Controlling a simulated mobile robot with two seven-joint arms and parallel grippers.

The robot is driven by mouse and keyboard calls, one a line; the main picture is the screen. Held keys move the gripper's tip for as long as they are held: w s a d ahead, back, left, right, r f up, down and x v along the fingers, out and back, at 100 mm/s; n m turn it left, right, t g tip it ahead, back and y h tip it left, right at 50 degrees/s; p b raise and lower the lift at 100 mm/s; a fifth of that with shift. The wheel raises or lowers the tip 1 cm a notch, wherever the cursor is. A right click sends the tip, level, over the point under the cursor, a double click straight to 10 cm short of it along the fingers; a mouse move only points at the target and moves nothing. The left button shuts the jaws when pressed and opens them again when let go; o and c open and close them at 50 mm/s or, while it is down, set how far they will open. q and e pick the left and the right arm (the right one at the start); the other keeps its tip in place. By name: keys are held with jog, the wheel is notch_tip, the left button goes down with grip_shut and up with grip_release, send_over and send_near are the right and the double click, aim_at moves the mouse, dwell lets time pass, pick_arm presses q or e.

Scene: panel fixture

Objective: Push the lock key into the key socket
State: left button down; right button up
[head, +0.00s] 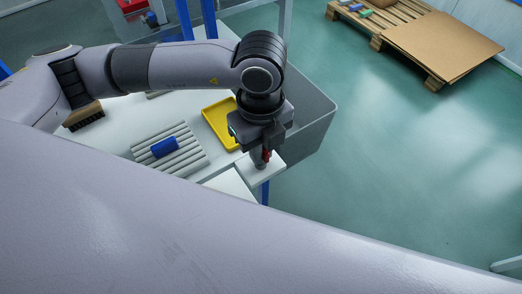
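My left arm comes in from the left and its gripper (262,158) points down over a small white block (263,173) at the table's right end. A small red part (266,155) shows at the fingertips, beside a grey stub; I cannot tell whether it is the lock key or part of the gripper. The gripper is small and seen from above, so whether its fingers are closed is unclear. The key socket is not clearly visible and may be hidden under the gripper. My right gripper is out of view.
A yellow tray (216,113) lies just left of the gripper. A ribbed grey rack (184,158) holds a blue block (164,147). A brush (85,116) lies further left. A grey bin (312,128) stands behind and right. Green floor is free beyond, up to a pallet (434,82).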

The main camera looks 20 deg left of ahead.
pick_arm(q)
jog(key=shift+r+p, duration=0.8)
jog(key=shift+r, duration=0.45)
dwell(0.8)
jog(key=shift+r+p, duration=1.5)
jog(key=shift+r, duration=1)
